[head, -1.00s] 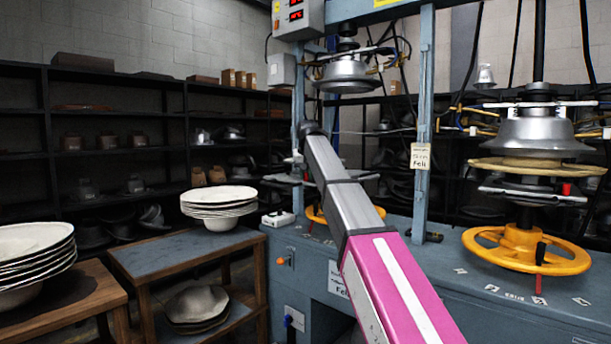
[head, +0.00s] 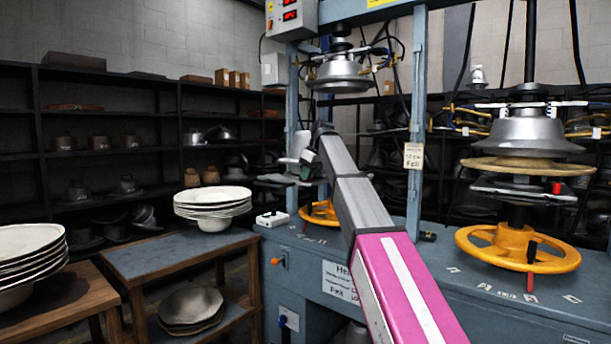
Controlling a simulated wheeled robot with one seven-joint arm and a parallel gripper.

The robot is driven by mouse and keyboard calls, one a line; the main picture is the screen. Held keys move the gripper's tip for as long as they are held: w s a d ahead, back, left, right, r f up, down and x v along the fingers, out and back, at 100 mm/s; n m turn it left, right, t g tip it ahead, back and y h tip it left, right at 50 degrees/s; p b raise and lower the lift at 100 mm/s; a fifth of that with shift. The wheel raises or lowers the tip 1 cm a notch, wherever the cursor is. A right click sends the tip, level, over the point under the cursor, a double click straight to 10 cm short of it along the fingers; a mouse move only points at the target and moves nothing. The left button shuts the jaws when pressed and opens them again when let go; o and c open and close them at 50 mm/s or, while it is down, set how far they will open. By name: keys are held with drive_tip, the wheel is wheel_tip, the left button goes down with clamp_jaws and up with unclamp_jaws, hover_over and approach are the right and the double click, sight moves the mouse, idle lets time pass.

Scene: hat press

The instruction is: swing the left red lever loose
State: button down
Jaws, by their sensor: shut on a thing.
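My pink and grey arm reaches into the left press station. My gripper (head: 305,165) shows only in part beyond the arm's far end, beside the left station's lower plate. Its fingertips are too small and covered to make out. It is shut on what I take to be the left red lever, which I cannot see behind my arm. The left silver press head (head: 340,76) hangs above, apart from the plate below. The left yellow handwheel (head: 316,214) is partly hidden by my arm. On the right station, a red lever (head: 557,187) shows at the plate.
The right station has a silver head (head: 525,132) and a yellow handwheel (head: 480,252). A blue post (head: 416,200) stands just right of my arm. A wooden side table (head: 150,262) bears stacked white hat forms (head: 212,200). Dark shelves line the back wall.

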drive_tip(key=shift+w+d+n+g, duration=0.15)
drive_tip(key=shift+w+n+g, duration=0.05)
drive_tip(key=shift+n, duration=0.35)
drive_tip(key=shift+w+d+n+g, duration=0.15)
drive_tip(key=shift+n+g, duration=0.05)
drive_tip(key=shift+n, duration=0.35)
drive_tip(key=c, duration=1)
unclamp_jaws()
drive_tip(key=v, duration=1)
drive_tip(key=shift+d+r, duration=0.35)
drive_tip(key=shift+s, duration=0.1)
